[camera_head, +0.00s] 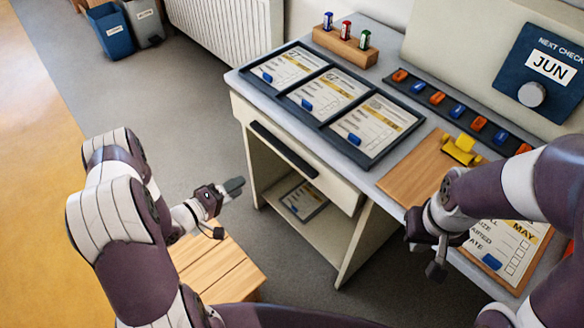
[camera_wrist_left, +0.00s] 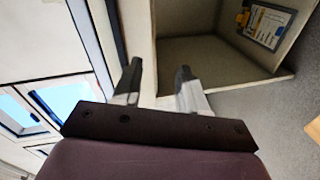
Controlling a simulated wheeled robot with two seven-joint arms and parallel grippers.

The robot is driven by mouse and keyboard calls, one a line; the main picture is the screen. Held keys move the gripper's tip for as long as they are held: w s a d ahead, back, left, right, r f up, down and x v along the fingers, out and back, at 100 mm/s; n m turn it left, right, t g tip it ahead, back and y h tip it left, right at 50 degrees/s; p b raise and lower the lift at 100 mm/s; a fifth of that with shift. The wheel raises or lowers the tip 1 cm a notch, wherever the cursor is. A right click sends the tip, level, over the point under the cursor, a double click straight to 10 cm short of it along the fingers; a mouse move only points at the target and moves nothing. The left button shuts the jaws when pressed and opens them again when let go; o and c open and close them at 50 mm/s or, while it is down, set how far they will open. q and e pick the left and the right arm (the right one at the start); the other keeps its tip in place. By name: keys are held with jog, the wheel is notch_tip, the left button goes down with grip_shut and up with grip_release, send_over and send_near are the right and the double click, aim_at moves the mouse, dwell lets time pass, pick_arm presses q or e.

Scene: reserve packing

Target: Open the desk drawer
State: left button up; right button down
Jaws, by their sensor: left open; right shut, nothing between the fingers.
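The desk drawer (camera_head: 325,178) has a pale front with a long black bar handle (camera_head: 284,149). It looks closed, flush under the grey desktop. My left gripper (camera_head: 236,187) is open and empty, in front of and a little below the left part of the handle, apart from it. In the left wrist view its two fingers (camera_wrist_left: 159,84) are spread with nothing between them, pointing toward the desk front and the open shelf. My right gripper (camera_head: 424,247) is shut and empty, over the right part of the desk; its fingertips are partly hard to make out.
A black three-part tray (camera_head: 322,107) with cards lies on the desktop. Below the drawer is an open shelf (camera_head: 318,217) with a clipboard (camera_head: 304,199). A slatted wooden box (camera_head: 222,272) stands below my left gripper.

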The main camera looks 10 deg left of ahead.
pick_arm(q)
jog(key=n+t+h, duration=0.1)
jog(key=n+h, duration=0.1)
send_near(278, 150)
jog(key=x, duration=0.8)
jog(key=shift+w+d+b, duration=0.15)
jog(key=shift+w+b, duration=0.25)
grip_shut()
